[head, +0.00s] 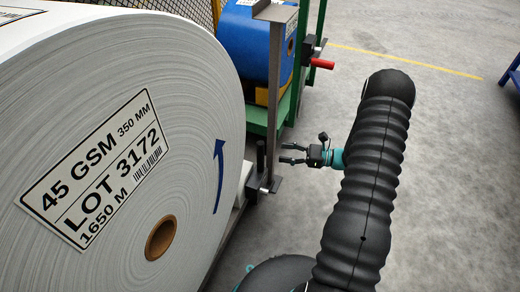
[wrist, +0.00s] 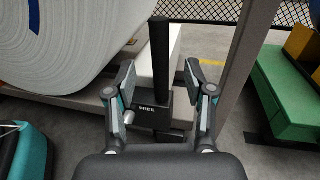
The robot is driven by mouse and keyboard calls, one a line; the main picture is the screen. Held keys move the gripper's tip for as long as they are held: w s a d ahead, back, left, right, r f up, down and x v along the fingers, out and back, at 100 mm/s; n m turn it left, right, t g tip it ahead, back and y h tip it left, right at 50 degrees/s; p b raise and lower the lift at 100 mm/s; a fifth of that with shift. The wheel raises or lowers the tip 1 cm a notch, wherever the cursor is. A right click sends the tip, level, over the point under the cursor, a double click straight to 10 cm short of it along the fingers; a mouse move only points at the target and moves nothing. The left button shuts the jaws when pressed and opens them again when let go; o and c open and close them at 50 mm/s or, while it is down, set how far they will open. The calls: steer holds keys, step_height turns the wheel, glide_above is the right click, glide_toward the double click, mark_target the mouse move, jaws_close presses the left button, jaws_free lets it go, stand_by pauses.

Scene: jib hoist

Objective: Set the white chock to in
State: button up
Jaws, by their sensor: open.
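The white roll (head: 120,130) fills the left of the head view, and part of it shows in the wrist view (wrist: 80,35). Beside its pale cradle stands a black upright lever (head: 261,157), also in the wrist view (wrist: 160,60). It rises from a dark block (wrist: 150,118) with small white lettering that seems to read "FREE". A silver pin (wrist: 128,117) sticks out of the block. My gripper (head: 284,154) is open, a little right of the lever. In the wrist view the lever stands between my fingers (wrist: 160,78), with no contact visible.
A grey upright post (head: 276,90) stands just beyond the lever. Behind it a blue roll (head: 245,40) sits on a green stand (head: 283,108) with a red handle (head: 322,63). Concrete floor right of my arm is clear up to a blue frame (head: 512,72).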

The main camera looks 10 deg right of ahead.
mark_target(260, 149)
steer(key=x, duration=0.9)
steer(key=shift+w+a, duration=0.1)
steer(key=shift+a, duration=0.05)
jaws_close()
